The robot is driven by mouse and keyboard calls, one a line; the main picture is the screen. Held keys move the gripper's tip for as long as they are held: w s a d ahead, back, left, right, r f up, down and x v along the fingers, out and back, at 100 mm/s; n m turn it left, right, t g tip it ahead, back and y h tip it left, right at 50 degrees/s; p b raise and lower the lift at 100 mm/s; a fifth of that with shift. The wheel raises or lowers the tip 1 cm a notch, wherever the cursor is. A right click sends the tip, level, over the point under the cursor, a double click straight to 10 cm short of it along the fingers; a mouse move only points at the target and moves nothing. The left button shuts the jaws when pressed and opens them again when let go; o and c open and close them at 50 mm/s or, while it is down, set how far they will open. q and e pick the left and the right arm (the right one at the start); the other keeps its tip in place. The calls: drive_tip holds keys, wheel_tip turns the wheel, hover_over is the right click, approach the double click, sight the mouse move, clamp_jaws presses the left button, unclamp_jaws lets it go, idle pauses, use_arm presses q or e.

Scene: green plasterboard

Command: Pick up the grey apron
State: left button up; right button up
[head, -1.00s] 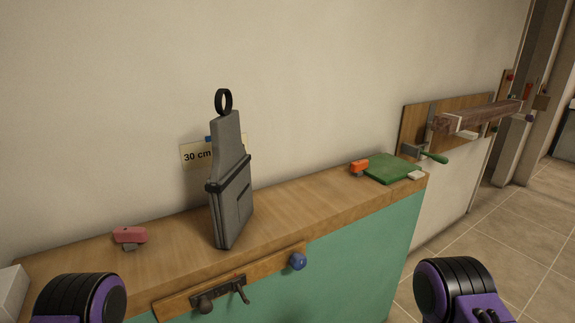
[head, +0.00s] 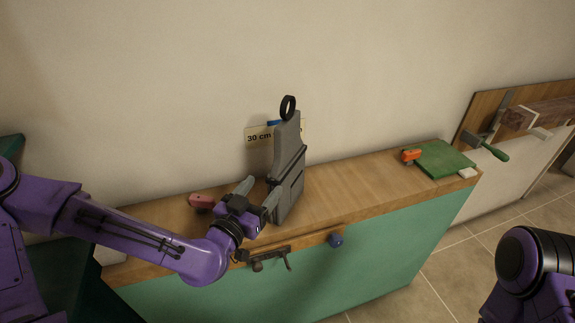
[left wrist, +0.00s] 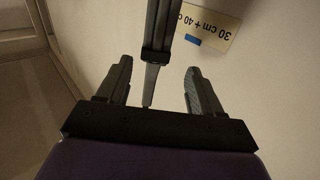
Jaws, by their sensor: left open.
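The grey apron (head: 289,170) stands upright against the wall on the wooden top, with a black ring at its upper end. My left gripper (head: 257,194) is open at the apron's left side, its fingers pointing toward the wall. In the left wrist view the apron (left wrist: 156,55) shows edge-on between the two open fingers (left wrist: 155,88), nearer the left one. I cannot tell whether either finger touches it. The gripper hides part of the apron's left edge in the head view. Only my right arm shows, at the lower right; its gripper is out of view.
A "30 cm" sign (head: 259,136) is on the wall behind the apron. A red-pink item (head: 201,201) lies left of the gripper. A rail with hooks (head: 268,258) and a blue knob (head: 336,240) are on the front. A green board (head: 444,160) and orange item (head: 411,155) lie right.

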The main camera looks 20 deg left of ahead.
sight(270, 182)
use_arm(q)
drive_tip(key=w+f+b, duration=0.1)
drive_tip(key=b, duration=0.2)
drive_tip(key=shift+w+d+f, duration=0.1)
drive_tip(key=shift+w+d, duration=0.1)
drive_tip(key=shift+w+d+r, duration=0.15)
drive_tip(key=shift+w+r, duration=0.05)
drive_tip(key=shift+w, duration=0.4)
drive_tip(key=shift+w+d+r, duration=0.1)
drive_tip(key=shift+w+r, duration=0.05)
drive_tip(key=shift+w, duration=0.45)
drive_tip(key=w, duration=0.2)
drive_tip(key=w+d, duration=0.1)
drive_tip(key=w+b, duration=0.1)
drive_tip(key=w, duration=0.1)
drive_tip(key=shift+w+d+f, duration=0.2)
drive_tip(key=shift+w+d, duration=0.1)
drive_tip(key=shift+s+r, duration=0.1)
drive_tip(key=shift+s, duration=0.05)
drive_tip(key=c, duration=0.3)
clamp_jaws()
use_arm(e)
wheel_tip(270, 182, down, 6)
